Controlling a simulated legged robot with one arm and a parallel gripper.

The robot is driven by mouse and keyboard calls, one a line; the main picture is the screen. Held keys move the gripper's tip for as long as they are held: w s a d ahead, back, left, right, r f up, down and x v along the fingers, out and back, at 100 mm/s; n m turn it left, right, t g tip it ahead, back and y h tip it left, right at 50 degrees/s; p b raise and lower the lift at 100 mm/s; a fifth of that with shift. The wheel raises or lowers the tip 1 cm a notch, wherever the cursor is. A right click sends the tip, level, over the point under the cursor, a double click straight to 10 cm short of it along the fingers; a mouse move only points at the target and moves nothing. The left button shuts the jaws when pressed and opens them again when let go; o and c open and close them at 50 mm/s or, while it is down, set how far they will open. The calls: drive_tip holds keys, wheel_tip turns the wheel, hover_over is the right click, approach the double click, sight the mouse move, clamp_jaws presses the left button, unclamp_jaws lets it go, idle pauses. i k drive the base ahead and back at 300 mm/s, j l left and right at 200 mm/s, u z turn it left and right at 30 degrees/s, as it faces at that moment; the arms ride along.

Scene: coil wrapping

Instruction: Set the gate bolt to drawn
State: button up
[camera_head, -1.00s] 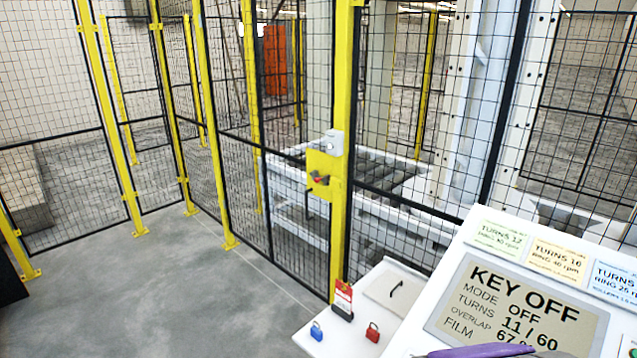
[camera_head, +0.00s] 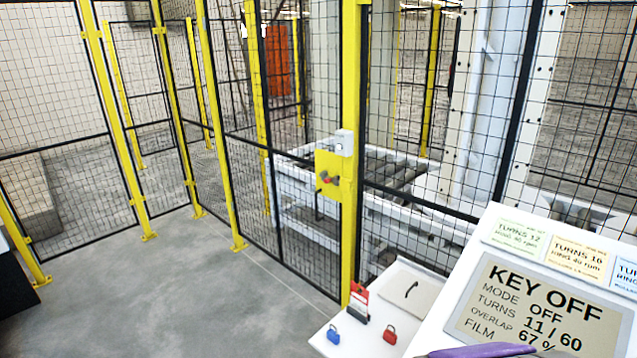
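The gate bolt unit is a yellow plate (camera_head: 329,176) on a yellow post of the mesh fence, with a grey box (camera_head: 335,143) above it. A small red part (camera_head: 327,181) and a dark handle show on the plate; the bolt's exact position is too small to tell. A purple part of my arm or gripper (camera_head: 485,351) shows at the bottom edge, below the console screen. Its fingertips cannot be made out, so I cannot tell whether it is open or shut. It is well apart from the bolt.
A console (camera_head: 540,305) reading KEY OFF stands at the lower right. A white shelf (camera_head: 325,342) beside it holds a blue padlock (camera_head: 333,334), a red padlock (camera_head: 390,334) and a red tag (camera_head: 359,294). The grey floor (camera_head: 190,290) at left is clear. A roller conveyor stands behind the mesh.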

sight(326, 180)
drive_tip(key=i+j, duration=0.3)
drive_tip(key=j, duration=0.15)
drive_tip(key=i+j, duration=0.25)
drive_tip(key=j, duration=0.25)
drive_tip(key=i+j, duration=0.3)
drive_tip(key=j, duration=0.15)
drive_tip(key=i+j, duration=0.3)
drive_tip(key=j, duration=0.15)
drive_tip(key=i+l, duration=0.1)
drive_tip(key=i, duration=0.4)
drive_tip(key=i+l, duration=0.1)
drive_tip(key=i, duration=0.45)
drive_tip(key=i+l, duration=0.1)
drive_tip(key=i, duration=0.4)
